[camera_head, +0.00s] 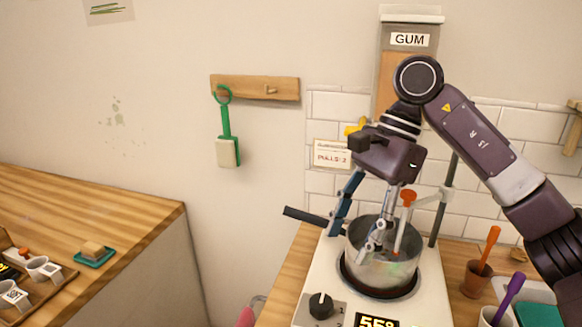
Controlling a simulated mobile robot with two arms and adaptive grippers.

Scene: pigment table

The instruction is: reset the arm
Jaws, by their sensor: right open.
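My right arm comes in from the right edge and bends down over the hot plate. Its gripper (355,238) is open, pointing down at the metal pot (385,275). One finger is by the pot's left rim near the black handle (312,219); the other overlaps the pot's opening. I cannot tell whether either finger touches the pot. No held object shows between the fingers. My left gripper is not in view.
The pot stands on a white hot plate (322,280) with a black knob. An orange-topped rod (408,199) stands in the pot beside a clamp stand (443,200). A gum dispenser (409,40) is behind. Cups with tools (476,280) stand right. The left counter (110,215) has free room.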

